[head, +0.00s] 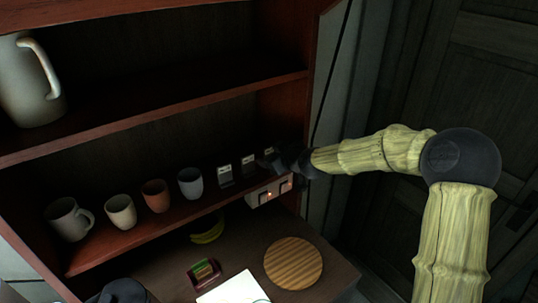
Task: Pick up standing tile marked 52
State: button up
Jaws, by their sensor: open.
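Several small tiles stand on the middle shelf. The left tile (225,178) and the middle tile (248,166) show pale label areas on top. A further tile (269,152) is partly hidden behind my gripper at the right end of the row. The marks are too small to read, so I cannot tell which tile is 52. My dark gripper (268,161) is at the shelf's right end, in front of the right tile and close to the middle one. It is open, and I see nothing held in it. Its fingers are dark and hard to make out.
Left of the tiles stand a grey cup (190,183), a terracotta cup (155,195), a cream cup (120,211) and a mug (68,219). A round board (293,262) lies lower down.

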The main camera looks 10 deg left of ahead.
jog(key=shift+p+x, duration=0.55)
jog(key=shift+x, duration=0.9)
jog(key=shift+c, duration=0.2)
jog(key=c, duration=1.1)
